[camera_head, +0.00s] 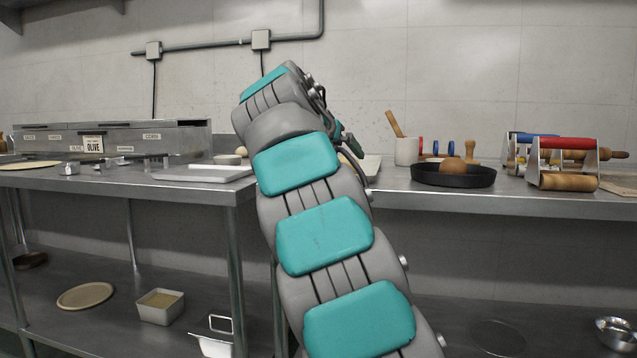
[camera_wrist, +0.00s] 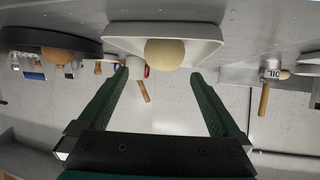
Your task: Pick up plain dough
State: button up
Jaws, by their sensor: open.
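A pale, plain dough ball (camera_wrist: 165,53) sits in a white tray (camera_wrist: 118,37) on the counter, in the wrist view, which appears upside down. My gripper (camera_wrist: 158,77) is open, with its two dark green fingers spread on either side of the dough's line. The dough shows between and beyond the fingertips, and I see no contact. In the head view my arm hides the dough and most of the gripper; only an edge of the tray (camera_head: 373,166) shows to its right.
A black pan (camera_head: 453,178) with a brown dough ball (camera_head: 452,164) stands right of the tray. A flat white tray (camera_head: 203,173) and topping bins (camera_head: 110,139) are on the left counter.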

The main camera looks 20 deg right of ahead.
aim_at(345, 158)
jog(key=shift+w+a, duration=0.35)
jog(key=shift+w, duration=0.1)
jog(key=shift+w+d+f, duration=0.2)
jog(key=shift+w, duration=0.05)
jog(key=x, duration=0.6)
jog(key=shift+w+d+f, duration=0.1)
jog(key=shift+d, duration=0.35)
jog(key=c, duration=0.9)
jog(key=shift+c, duration=0.2)
